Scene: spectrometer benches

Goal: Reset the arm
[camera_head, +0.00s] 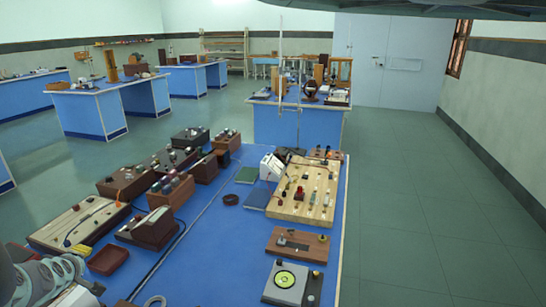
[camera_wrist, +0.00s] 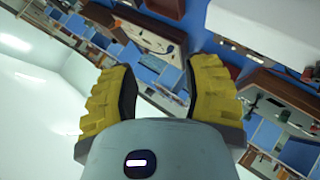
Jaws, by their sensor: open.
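My gripper (camera_wrist: 165,85) shows in the wrist view with its two yellow ribbed fingers spread apart. Nothing is between the fingers. The wrist view is tilted, and the benches and devices appear beyond the fingertips. In the head view, part of my arm (camera_head: 45,280) shows at the bottom left, over the near bench's left corner. The gripper's fingers cannot be made out in the head view.
A blue bench (camera_head: 215,255) in front carries a wooden circuit board (camera_head: 303,190), several dark instrument boxes, a white device (camera_head: 271,167) and a gauge with a yellow-green dial (camera_head: 286,279). Another bench (camera_head: 298,126) stands behind. The floor at right (camera_head: 410,220) is clear.

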